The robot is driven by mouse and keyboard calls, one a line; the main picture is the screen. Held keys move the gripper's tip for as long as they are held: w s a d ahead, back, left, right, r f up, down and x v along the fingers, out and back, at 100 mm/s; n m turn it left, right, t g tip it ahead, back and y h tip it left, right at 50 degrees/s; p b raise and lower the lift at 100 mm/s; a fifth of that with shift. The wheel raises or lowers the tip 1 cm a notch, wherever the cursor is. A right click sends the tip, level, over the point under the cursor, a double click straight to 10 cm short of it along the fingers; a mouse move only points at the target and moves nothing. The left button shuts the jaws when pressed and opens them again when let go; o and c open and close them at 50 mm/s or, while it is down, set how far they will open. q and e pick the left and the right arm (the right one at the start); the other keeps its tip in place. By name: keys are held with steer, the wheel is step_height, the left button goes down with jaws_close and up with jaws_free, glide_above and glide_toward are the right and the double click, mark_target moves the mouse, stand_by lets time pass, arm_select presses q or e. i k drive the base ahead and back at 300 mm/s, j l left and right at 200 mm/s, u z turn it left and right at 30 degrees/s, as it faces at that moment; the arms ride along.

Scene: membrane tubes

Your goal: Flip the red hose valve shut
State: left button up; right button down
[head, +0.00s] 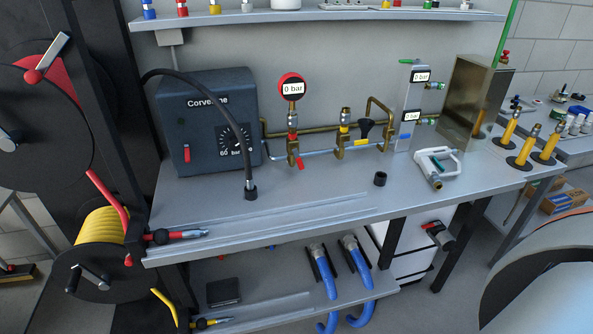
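A red valve lever (108,199) stands at the left front corner of the bench. It slopes up and to the left from a black valve body (136,236). A red-banded metal nozzle (180,234) points right from that body along the bench edge. A smaller red handle (299,162) sits on the brass pipework under the red gauge. A red hose reel (50,78) shows in part at the far left; the hose run to the valve is hidden. Neither of my grippers is in view.
A yellow hose reel (101,226) stands close left of the valve. A yellow lever (165,305) sits below. A dark box with a dial (208,125) and a black hose (222,104) stand behind. The front middle bench top (300,188) is fairly clear.

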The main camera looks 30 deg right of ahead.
mark_target(300, 164)
steer(key=i+l, duration=0.1)
steer(key=l, duration=2)
steer(key=u, duration=1.2)
steer(key=i+l, duration=0.05)
